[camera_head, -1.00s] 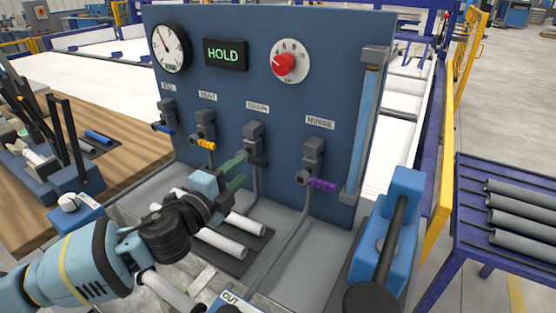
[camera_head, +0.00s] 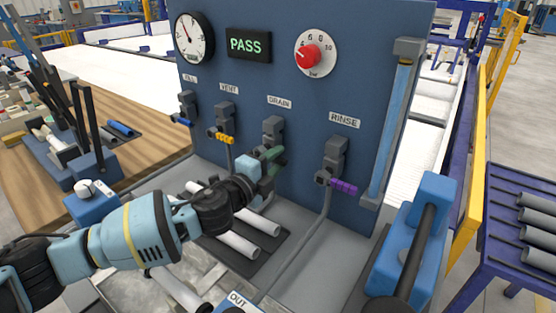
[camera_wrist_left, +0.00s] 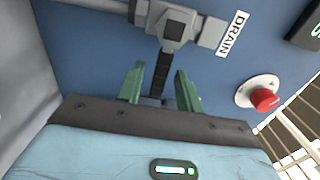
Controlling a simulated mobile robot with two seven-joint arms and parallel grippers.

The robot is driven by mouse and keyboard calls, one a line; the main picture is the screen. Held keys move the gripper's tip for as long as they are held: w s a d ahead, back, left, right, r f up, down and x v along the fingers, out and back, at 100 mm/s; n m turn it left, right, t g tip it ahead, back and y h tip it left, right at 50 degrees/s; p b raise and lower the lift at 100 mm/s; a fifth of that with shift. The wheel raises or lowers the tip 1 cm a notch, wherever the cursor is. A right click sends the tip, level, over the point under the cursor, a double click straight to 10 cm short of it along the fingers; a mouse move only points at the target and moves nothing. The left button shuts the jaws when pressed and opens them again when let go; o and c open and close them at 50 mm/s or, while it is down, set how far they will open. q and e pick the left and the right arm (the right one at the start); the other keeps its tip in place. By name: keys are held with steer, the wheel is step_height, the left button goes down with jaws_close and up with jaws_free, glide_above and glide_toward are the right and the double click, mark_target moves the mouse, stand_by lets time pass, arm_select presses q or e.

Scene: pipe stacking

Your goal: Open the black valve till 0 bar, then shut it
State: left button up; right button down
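The black valve (camera_head: 273,130) sits on the blue panel under the DRAIN label. It also shows in the left wrist view (camera_wrist_left: 172,28), where its black handle (camera_wrist_left: 161,72) points across toward my gripper, to the panel's right. My left gripper (camera_head: 271,162) is at this handle. In the wrist view its two green fingers (camera_wrist_left: 159,88) stand on either side of the handle, with visible gaps, so it is open. In the head view the fingers mostly hide the handle. The pressure gauge (camera_head: 194,39) has its needle up-left; its numbers are too small to read. My right gripper is not in view.
The display (camera_head: 248,45) reads PASS. A red knob (camera_head: 308,56) sits on a dial to its right. Valves with blue (camera_head: 182,122), yellow (camera_head: 224,138) and purple (camera_head: 343,187) handles flank the black one. Light pipes (camera_head: 238,245) lie below my left arm.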

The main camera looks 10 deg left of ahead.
arm_select(q)
steer(key=shift+w+d, duration=0.25)
steer(key=shift+w, duration=0.35)
steer(key=shift+c, duration=0.3)
jaws_close()
